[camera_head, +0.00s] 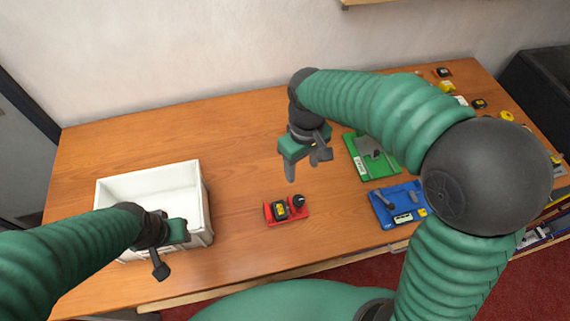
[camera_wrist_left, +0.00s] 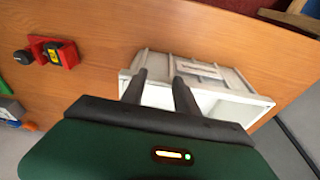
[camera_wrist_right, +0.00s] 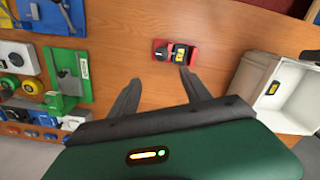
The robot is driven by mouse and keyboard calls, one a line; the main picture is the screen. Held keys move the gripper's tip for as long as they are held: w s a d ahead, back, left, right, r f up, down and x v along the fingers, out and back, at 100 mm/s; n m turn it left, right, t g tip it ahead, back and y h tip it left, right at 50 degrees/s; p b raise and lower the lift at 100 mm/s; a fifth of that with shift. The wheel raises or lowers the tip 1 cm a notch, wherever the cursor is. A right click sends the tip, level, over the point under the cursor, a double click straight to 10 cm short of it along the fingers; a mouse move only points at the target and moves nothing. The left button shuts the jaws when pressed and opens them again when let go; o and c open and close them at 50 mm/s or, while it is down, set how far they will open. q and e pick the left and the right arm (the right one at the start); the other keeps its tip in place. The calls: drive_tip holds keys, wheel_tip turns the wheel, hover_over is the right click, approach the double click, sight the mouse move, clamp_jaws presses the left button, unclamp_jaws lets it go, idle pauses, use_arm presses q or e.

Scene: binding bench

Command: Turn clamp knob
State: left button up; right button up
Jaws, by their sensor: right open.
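A small red clamp block (camera_head: 272,219) lies on the wooden bench, in front of the middle. It has a round black knob (camera_head: 299,201) at its right end and a black-and-yellow part (camera_head: 280,210) beside it. The knob also shows in the right wrist view (camera_wrist_right: 162,54). My right gripper (camera_head: 304,168) is open and empty, above the bench and behind the clamp, apart from it. My left gripper (camera_head: 168,250) is over the white bin's front right side; its fingers (camera_wrist_left: 159,77) are apart with nothing between them. Nothing hides the knob.
The white bin (camera_head: 208,200) stands left of the clamp. A green plate fixture (camera_head: 362,165) and a blue one (camera_head: 380,212) lie to the right, with several small parts behind my right arm. The bench left of my right gripper is clear.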

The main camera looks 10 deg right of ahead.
hover_over(299, 199)
drive_tip(key=s, duration=0.1)
wheel_tip(299, 199, down, 5)
drive_tip(key=f, duration=0.6)
drive_tip(key=w+f, duration=0.1)
drive_tip(key=f, duration=0.3)
drive_tip(key=shift+s+a+f, duration=0.15)
drive_tip(key=shift+f, duration=0.2)
drive_tip(key=shift+c, duration=1.9)
use_arm(q)
drive_tip(key=shift+s+r, duration=0.35)
drive_tip(key=shift+s, duration=0.1)
use_arm(e)
clamp_jaws()
